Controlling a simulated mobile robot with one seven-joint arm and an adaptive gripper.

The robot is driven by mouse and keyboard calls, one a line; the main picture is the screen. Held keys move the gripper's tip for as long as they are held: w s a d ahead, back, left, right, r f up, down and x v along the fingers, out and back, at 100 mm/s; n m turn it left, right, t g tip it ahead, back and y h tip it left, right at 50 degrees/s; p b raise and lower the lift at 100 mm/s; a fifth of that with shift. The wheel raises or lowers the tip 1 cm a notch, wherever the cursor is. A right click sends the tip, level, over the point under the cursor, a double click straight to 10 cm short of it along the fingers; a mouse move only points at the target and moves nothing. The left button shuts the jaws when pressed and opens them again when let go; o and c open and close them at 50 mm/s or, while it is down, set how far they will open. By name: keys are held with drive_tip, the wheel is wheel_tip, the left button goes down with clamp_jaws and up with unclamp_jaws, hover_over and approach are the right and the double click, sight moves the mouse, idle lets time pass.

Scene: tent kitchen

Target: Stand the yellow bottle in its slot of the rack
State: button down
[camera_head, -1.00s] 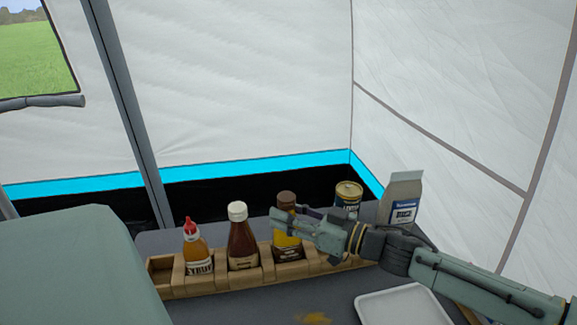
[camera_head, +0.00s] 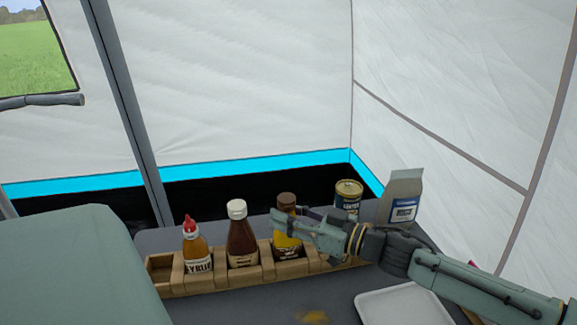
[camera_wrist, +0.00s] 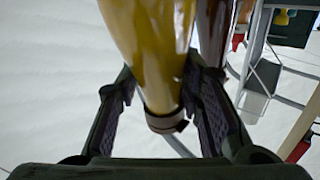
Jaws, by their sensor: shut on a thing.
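The yellow bottle (camera_head: 284,242) has a brown cap and a dark label. It stands about upright at the wooden rack (camera_head: 222,283), right of the brown sauce bottle (camera_head: 242,245). Its lower end shows behind the rack's front edge; I cannot tell whether it rests on the slot floor. My gripper (camera_head: 283,226) comes from the right and is shut around its upper body. In the wrist view the yellow bottle (camera_wrist: 152,45) is between both fingers. Fingers hide part of it in the head view.
A syrup bottle (camera_head: 196,249) with a red tip stands in the rack, left of the brown bottle. The leftmost slot is empty. A can (camera_head: 347,197) and a carton (camera_head: 402,198) stand behind my arm. A white tray (camera_head: 405,307) lies in front.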

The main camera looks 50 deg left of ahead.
drive_tip(key=c, duration=1)
unclamp_jaws()
drive_tip(key=v, duration=1.2)
